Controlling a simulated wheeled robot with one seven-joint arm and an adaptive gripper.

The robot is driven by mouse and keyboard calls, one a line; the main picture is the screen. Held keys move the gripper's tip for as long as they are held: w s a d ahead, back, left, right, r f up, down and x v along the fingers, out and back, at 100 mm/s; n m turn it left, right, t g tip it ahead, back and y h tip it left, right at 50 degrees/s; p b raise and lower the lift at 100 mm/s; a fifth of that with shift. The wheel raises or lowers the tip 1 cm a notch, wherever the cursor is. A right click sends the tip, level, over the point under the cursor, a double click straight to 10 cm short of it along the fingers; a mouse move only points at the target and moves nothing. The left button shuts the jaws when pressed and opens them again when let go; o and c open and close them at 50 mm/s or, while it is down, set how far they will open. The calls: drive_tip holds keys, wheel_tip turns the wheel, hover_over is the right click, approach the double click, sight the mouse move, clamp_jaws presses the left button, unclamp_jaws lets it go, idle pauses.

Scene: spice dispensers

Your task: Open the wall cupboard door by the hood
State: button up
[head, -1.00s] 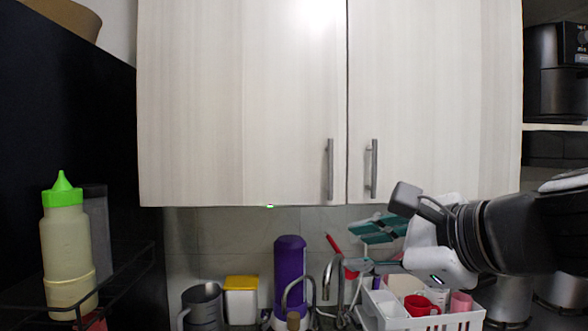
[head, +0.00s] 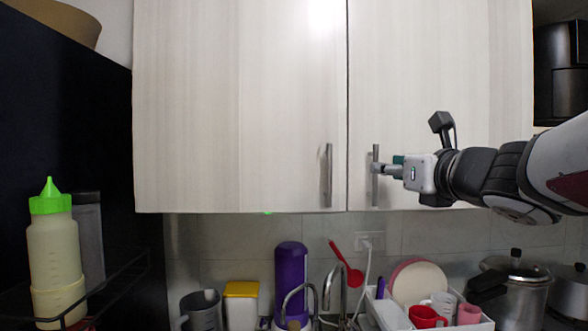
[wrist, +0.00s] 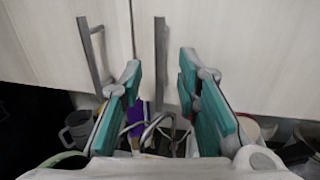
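The pale wood wall cupboard has two doors. The right door (head: 430,70) and the left door (head: 240,100) both look shut. The right door's vertical grey handle (head: 375,195) is near the middle seam, beside the left door's handle (head: 326,175). My gripper (head: 382,169) reaches in from the right at the right handle. In the wrist view, my green-padded fingers (wrist: 160,75) are spread, with the right handle (wrist: 160,48) showing in the gap between the tips. Contact cannot be told. The left handle (wrist: 92,60) is outside the left finger. No hood is clearly visible.
Below the cupboard are a purple bottle (head: 291,280), a yellow-lidded container (head: 240,302), a faucet, a dish rack (head: 388,313) with cups, and a steel pot (head: 520,290). A dark panel with a green-capped bottle (head: 53,250) stands at left.

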sight(375, 194)
drive_tip(key=w, duration=0.2)
drive_tip(key=w+a, duration=0.1)
drive_tip(key=w, duration=0.2)
drive_tip(key=shift+w+a, duration=0.1)
drive_tip(key=shift+w, duration=0.25)
clamp_jaws()
